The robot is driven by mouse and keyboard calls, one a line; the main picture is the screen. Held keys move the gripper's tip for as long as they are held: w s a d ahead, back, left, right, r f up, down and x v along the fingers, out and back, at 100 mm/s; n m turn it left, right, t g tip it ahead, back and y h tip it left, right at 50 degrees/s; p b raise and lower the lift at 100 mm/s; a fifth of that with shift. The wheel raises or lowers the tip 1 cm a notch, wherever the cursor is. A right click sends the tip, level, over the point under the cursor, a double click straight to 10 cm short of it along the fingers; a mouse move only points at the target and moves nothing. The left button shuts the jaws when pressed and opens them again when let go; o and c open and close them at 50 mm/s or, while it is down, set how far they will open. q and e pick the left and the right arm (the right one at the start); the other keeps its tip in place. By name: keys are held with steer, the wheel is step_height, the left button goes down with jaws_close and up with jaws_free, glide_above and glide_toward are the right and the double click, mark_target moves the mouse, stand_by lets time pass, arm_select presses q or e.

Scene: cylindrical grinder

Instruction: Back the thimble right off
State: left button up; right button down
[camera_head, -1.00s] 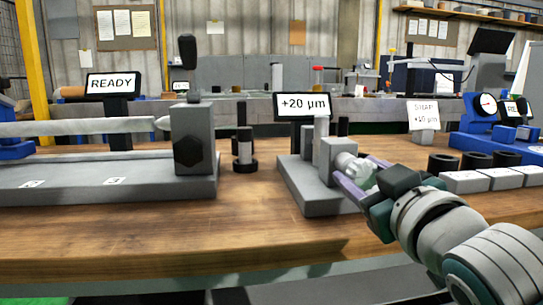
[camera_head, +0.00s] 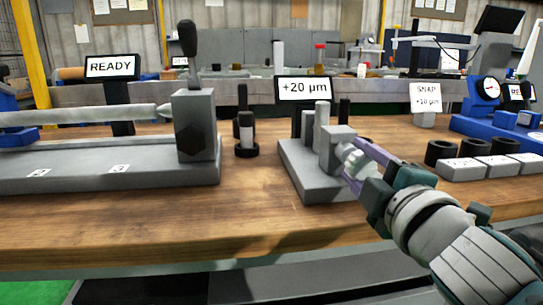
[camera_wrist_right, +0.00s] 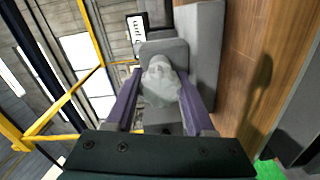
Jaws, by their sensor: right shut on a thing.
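The thimble (camera_head: 355,163) is a pale, knobbed grip on the right side of a small grey upright gauge block (camera_head: 336,148) standing on a grey base (camera_head: 312,184). My right gripper (camera_head: 365,165) reaches in from the right, shut on the thimble with its purple fingers on either side. In the right wrist view the thimble (camera_wrist_right: 161,84) sits between the two fingers, in front of the grey block. The display (camera_head: 304,89) behind the gauge reads +20 µm. My left gripper is not in view.
Left of the gauge stand a small dark post (camera_head: 245,135) and a grey machine block with a black lever (camera_head: 193,115). A READY display (camera_head: 111,67) stands behind. Right are black rings (camera_head: 441,151), white-topped blocks (camera_head: 462,169) and a SNAP sign (camera_head: 426,97). The wooden front strip is clear.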

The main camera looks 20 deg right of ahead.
steer(key=n, duration=0.3)
steer(key=shift+n, duration=0.4)
steer(key=n, duration=0.3)
steer(key=shift+n, duration=0.3)
steer(key=n, duration=0.3)
steer(key=shift+p, duration=0.4)
steer(key=shift+n, duration=1.6)
steer(key=shift+c, duration=1.3)
jaws_free()
